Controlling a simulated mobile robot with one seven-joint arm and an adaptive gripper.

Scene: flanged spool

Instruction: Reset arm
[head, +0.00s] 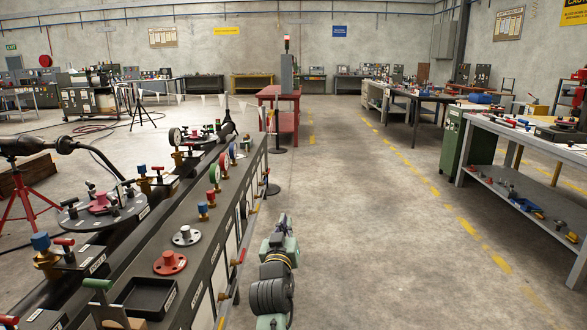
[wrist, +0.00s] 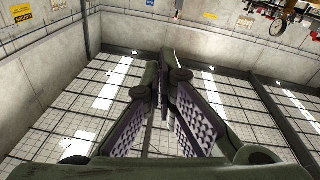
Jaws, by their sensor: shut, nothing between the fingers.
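My gripper (wrist: 163,88) shows in the wrist view with its two ridged pads slanting together and the tips shut, with nothing between them. Behind it are ceiling panels and upper walls. In the head view my arm (head: 272,290) stands at the bottom centre, just right of the long bench, with its upper end pointing up. A red flanged spool (head: 170,263) and a grey flanged spool (head: 186,236) stand on the bench, apart from my arm.
The long bench (head: 215,243) carries gauges, valves and a black tray (head: 146,297) at the left. A red cart (head: 280,108) stands ahead. A workbench (head: 530,139) and green cabinet (head: 467,150) are at the right. The floor between is clear.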

